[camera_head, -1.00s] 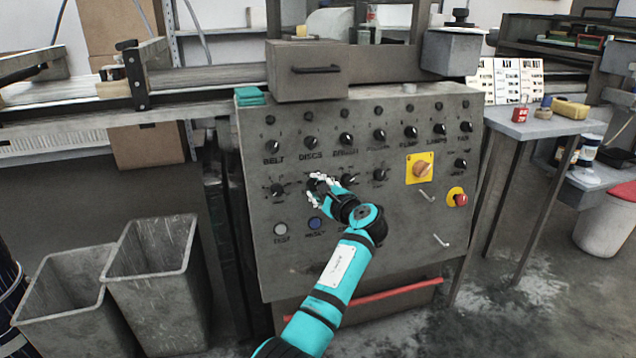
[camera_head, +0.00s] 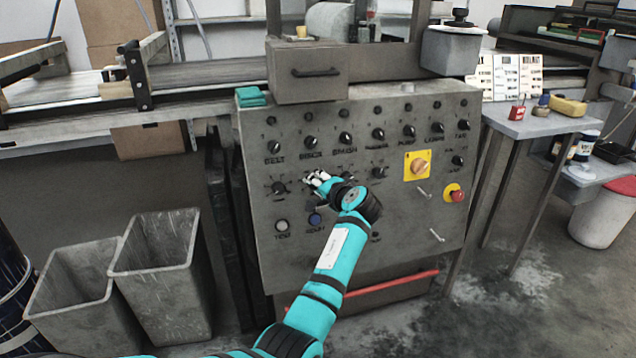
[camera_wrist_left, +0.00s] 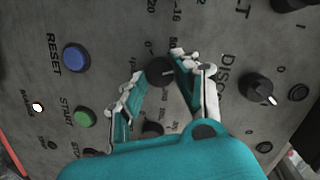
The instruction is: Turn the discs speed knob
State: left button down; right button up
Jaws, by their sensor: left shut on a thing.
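The discs speed knob (camera_wrist_left: 160,71) is a small black knob with a pale pointer line on the grey control panel (camera_head: 400,235). In the left wrist view it sits between the fingertips of my left gripper (camera_wrist_left: 158,78), beside the DISCS lettering. My left gripper is shut on it. In the head view, my left gripper (camera_head: 318,180) is at the panel's second row of knobs, and its fingers mostly hide the knob. My right gripper is not in view.
The DISCS switch (camera_head: 311,142) is just above, and another dial knob (camera_head: 278,187) is to the left. A blue reset button (camera_head: 315,219) lies just below. A yellow-backed rotary switch (camera_head: 417,166) and red emergency stop (camera_head: 456,195) are to the right.

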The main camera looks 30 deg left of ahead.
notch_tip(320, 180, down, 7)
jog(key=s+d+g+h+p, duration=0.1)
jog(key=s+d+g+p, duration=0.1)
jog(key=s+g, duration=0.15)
pick_arm(q)
jog(key=shift+s+a+f+n+t+h+b, duration=0.1)
jog(key=shift+n+t+h+b, duration=0.35)
jog(key=shift+n, duration=2.45)
jog(key=shift+s+a+n+t+h+b, duration=0.15)
jog(key=shift+n+t+h, duration=0.55)
jog(key=shift+n, duration=2.2)
jog(key=shift+s+d+f+n+t+h+b, duration=0.1)
jog(key=shift+n+t+h+b, duration=0.3)
jog(key=shift+n, duration=2.5)
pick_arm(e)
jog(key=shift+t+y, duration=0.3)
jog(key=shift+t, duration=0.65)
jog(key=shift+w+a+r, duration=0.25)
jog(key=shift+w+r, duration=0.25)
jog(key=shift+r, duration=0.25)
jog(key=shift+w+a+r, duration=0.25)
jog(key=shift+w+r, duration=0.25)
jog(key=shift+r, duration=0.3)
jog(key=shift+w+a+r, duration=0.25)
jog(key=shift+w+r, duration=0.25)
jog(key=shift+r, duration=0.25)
pick_arm(q)
jog(key=shift+t, duration=0.25)
